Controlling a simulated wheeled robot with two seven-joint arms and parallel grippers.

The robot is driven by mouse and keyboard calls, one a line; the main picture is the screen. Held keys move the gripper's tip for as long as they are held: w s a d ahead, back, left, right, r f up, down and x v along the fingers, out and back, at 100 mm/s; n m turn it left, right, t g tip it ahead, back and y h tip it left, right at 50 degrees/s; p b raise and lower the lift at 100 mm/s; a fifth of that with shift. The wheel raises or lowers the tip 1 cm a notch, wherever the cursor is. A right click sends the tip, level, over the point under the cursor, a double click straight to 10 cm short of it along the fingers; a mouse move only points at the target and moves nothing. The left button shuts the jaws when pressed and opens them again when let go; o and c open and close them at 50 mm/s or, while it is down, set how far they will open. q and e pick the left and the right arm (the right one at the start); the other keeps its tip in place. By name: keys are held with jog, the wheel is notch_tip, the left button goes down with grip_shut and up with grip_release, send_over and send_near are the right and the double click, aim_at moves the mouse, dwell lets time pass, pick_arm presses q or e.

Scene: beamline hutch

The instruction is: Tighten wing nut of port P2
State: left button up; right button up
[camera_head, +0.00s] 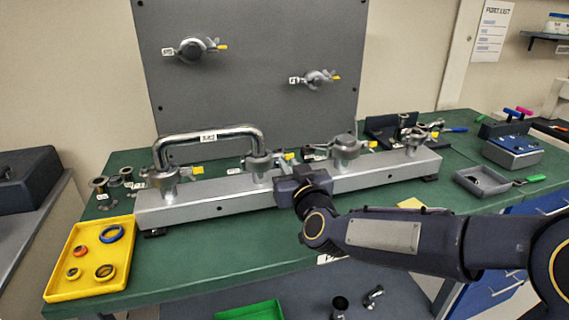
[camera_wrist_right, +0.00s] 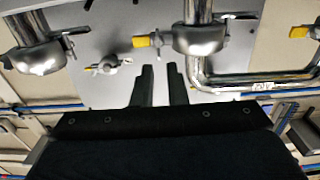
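A grey bar (camera_head: 230,195) carries a row of clamped ports with yellow-tipped wing nuts. Their small tags are too blurred to read, so I cannot confirm which is P2. The second clamp from the left (camera_head: 258,166) holds the right leg of a U-shaped pipe; it also shows in the right wrist view (camera_wrist_right: 200,38). Its wing nut has a yellow tip (camera_wrist_right: 146,41). My right gripper (camera_wrist_right: 162,70) is open and empty, its fingertips apart from that wing nut in the picture. In the head view my right wrist hides the fingers. My left gripper is out of view.
A capped clamp (camera_head: 345,149) stands right of the pipe on the bar. A grey upright panel (camera_head: 250,50) behind carries two more clamps. A yellow tray (camera_head: 110,270) with rings is at the left; a grey tray (camera_head: 480,180) is at the right. The green bench front is mostly clear.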

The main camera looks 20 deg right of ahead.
jog(key=w, duration=0.3)
jog(key=shift+w, duration=0.15)
jog(key=shift+c, duration=0.3)
grip_shut()
